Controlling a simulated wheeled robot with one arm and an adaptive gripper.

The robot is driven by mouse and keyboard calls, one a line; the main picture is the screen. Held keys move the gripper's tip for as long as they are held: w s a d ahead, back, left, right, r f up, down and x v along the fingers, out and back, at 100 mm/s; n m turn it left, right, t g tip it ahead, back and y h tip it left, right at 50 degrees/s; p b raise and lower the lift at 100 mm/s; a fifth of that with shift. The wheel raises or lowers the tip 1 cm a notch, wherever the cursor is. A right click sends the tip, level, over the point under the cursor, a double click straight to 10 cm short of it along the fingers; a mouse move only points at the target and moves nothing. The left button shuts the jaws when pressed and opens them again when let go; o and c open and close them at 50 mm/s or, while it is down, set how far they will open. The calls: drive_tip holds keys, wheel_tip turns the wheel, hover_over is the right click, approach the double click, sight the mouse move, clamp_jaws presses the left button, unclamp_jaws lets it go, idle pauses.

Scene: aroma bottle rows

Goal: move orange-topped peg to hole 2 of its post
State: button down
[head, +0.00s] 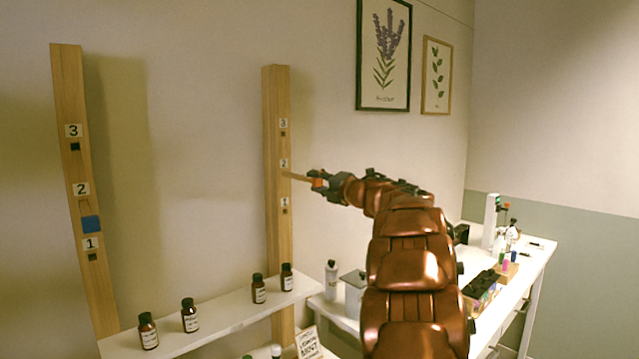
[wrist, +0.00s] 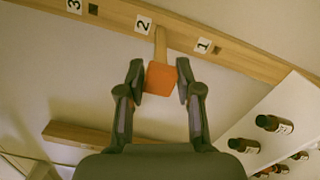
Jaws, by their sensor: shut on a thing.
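The orange-topped peg (wrist: 160,78) has an orange block head and a tan wooden shaft. My gripper (wrist: 161,80) is shut on the orange head, one finger on each side. In the head view my gripper (head: 323,184) holds the peg (head: 300,178) roughly level, shaft toward the right wooden post (head: 277,90). The shaft's far end meets the post face just below the label 2 (head: 284,162), where it hides hole 2. I cannot tell how deep it sits in the hole. Holes 3 (head: 284,134) and 1 (head: 285,211) of this post are empty.
The left post (head: 70,95) carries a blue-topped peg (head: 91,223) between labels 2 and 1. A white shelf (head: 225,310) with several brown bottles runs below the posts. A white side table (head: 520,275) with bottles and boxes stands at right.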

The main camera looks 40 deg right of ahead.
drive_tip(key=shift+w, duration=0.8)
drive_tip(key=c, duration=0.7)
unclamp_jaws()
drive_tip(key=s, duration=1.2)
drive_tip(key=shift+a+f, duration=0.1)
drive_tip(key=shift+a, duration=0.2)
